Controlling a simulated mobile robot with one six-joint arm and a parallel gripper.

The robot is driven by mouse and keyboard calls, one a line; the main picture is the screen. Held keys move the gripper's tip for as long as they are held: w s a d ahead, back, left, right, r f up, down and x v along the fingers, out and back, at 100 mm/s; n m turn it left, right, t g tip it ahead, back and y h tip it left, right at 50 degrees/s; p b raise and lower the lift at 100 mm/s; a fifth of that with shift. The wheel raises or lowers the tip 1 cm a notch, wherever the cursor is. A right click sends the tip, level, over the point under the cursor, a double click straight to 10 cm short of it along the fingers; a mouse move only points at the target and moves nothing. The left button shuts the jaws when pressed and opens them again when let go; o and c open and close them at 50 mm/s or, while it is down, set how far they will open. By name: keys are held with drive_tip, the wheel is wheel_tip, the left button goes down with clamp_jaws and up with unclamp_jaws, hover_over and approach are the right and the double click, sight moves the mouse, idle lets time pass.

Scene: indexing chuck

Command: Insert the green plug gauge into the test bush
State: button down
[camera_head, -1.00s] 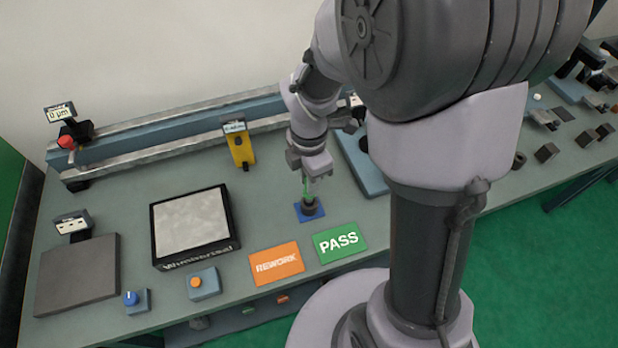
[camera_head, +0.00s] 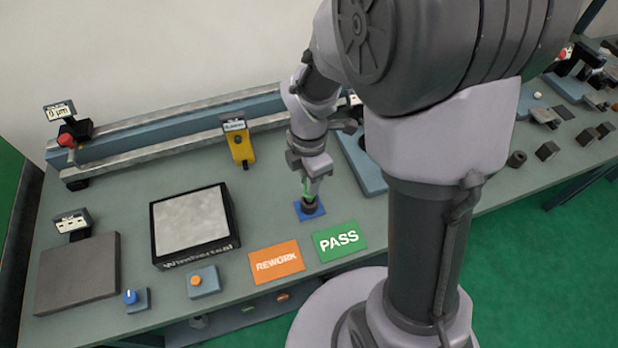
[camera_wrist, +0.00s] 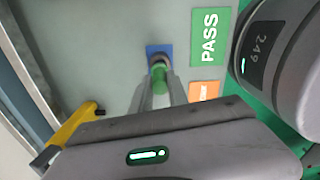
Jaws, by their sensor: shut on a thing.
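My gripper (camera_head: 310,184) is shut on the green plug gauge (camera_wrist: 160,78). The gauge points down at the dark round test bush (camera_head: 310,207), which stands on a small blue pad (camera_head: 299,213). In the wrist view the bush (camera_wrist: 160,58) sits just beyond the gauge's end, and the two look lined up. I cannot tell whether the gauge's tip is inside the bore, since the gauge and fingers cover it.
A green PASS card (camera_head: 340,241) and an orange REWORK card (camera_head: 276,262) lie in front of the pad. A yellow device (camera_head: 240,145) stands behind left. A black-framed plate (camera_head: 190,224) lies at left. A blue-grey plate (camera_head: 362,165) lies behind right.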

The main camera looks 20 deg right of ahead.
drive_tip(key=shift+f+b, duration=1.2)
drive_tip(key=shift+f, duration=0.5)
idle(1.5)
drive_tip(key=shift+r, duration=0.15)
idle(0.9)
drive_tip(key=shift+r+p, duration=3.75)
drive_tip(key=shift+r, duration=0.2)
